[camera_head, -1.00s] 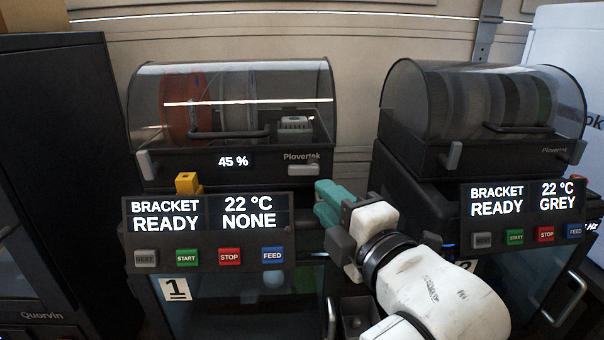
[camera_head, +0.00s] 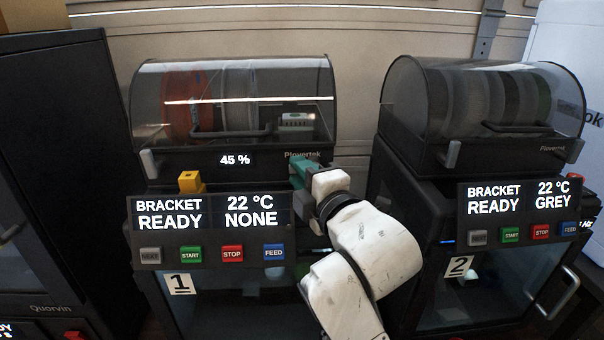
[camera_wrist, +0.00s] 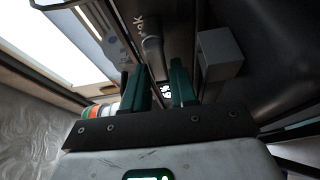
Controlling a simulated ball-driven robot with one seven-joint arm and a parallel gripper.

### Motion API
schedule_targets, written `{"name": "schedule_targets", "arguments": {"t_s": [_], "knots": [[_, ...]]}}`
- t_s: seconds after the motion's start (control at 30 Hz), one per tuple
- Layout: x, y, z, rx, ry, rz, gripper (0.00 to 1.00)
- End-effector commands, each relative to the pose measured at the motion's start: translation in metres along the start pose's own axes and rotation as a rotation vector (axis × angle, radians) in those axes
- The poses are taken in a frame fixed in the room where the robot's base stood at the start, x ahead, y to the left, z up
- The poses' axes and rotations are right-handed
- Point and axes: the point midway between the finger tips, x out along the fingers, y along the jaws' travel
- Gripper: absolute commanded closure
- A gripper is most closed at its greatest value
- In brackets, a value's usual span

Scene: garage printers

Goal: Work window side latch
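The left printer's box (camera_head: 185,163) has a clear curved window (camera_head: 250,85) over its spools, and the window looks down. A light grey side latch (camera_head: 149,161) shows at the box's left front corner. The right front corner is hidden behind my gripper (camera_head: 300,171), which is at the box's front face by the maker's name. A grey block (camera_wrist: 220,53), perhaps the right side latch, is beyond and to the right of the fingers; no contact shows.
A display panel with buttons (camera_head: 212,251) lies below my gripper. A yellow block (camera_head: 190,182) sits on the panel's top edge at left. A second printer's box (camera_head: 485,150) stands to the right, with a gap between the printers. A dark cabinet (camera_head: 50,150) is at far left.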

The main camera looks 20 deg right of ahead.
Motion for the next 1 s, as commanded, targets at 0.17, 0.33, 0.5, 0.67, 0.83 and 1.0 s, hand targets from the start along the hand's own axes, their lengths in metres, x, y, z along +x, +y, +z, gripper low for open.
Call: {"name": "schedule_targets", "arguments": {"t_s": [0.17, 0.33, 0.5, 0.67, 0.83, 1.0], "knots": [[-0.0002, -0.0001, 0.0001, 0.0, 0.0, 0.0, 0.91], [-0.0002, -0.0003, 0.0001, 0.0, 0.0, -0.001, 1.0], [-0.0001, -0.0017, -0.0006, 0.032, 0.001, 0.012, 1.0], [-0.0002, 0.0008, -0.0004, 0.114, 0.001, 0.046, 1.0], [-0.0002, 0.0027, 0.0005, 0.126, 0.0, 0.05, 1.0], [-0.0002, 0.0024, 0.0004, 0.125, 0.0, 0.049, 0.77]]}}
